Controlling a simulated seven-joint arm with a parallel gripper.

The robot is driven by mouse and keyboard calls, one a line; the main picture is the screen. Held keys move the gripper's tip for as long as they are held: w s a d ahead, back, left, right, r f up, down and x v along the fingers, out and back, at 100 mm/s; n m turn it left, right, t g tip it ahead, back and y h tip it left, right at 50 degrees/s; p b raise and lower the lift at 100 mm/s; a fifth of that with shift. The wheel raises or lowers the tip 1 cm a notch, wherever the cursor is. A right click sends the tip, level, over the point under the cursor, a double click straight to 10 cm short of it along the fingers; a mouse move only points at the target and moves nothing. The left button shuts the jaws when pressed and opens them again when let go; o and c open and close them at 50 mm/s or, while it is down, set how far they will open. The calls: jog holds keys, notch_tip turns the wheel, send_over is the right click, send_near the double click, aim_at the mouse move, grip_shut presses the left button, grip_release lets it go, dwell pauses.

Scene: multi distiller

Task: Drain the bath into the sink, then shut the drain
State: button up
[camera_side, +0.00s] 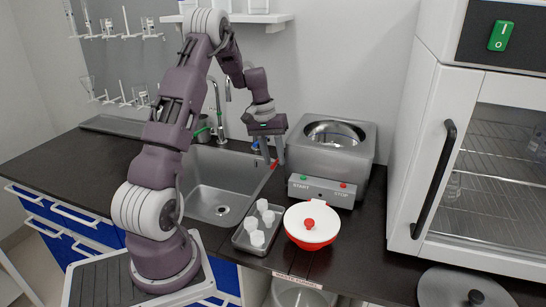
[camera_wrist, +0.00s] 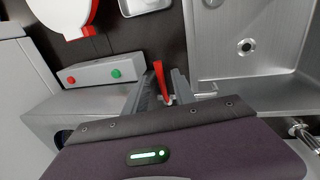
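The steel bath (camera_side: 348,158) with a round opening stands right of the steel sink (camera_side: 215,185). The bath's front panel (camera_side: 318,188) has green START and red STOP buttons. A red drain lever (camera_side: 274,164) is at the bath's sink side. My gripper (camera_side: 273,157) points down there. In the wrist view, my gripper (camera_wrist: 166,78) has its fingers apart with the red lever (camera_wrist: 159,76) between them. I see no clear grip on it. A short metal outlet (camera_wrist: 206,89) shows beside the right finger, toward the sink (camera_wrist: 285,55). The bath's water is not clearly visible.
The tap (camera_side: 217,112) rises behind the sink. A white oven (camera_side: 425,160) stands at the right. The sink basin is empty.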

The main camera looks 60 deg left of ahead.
notch_tip(320, 180, up, 7)
jog(key=s, duration=0.1)
jog(key=d+r+m+t, duration=0.1)
jog(key=d+r+m, duration=0.1)
jog(key=d+r, duration=0.4)
jog(key=d+r+m, duration=0.1)
jog(key=d+r, duration=0.3)
jog(key=d, duration=0.4)
jog(key=s+d+m+t+y, duration=0.1)
jog(key=s+d+m+t, duration=0.2)
jog(key=s+d, duration=1.5)
jog(key=s+m, duration=0.1)
jog(key=m, duration=0.2)
jog(key=shift+s+d+r, duration=0.2)
jog(key=shift+r, duration=0.2)
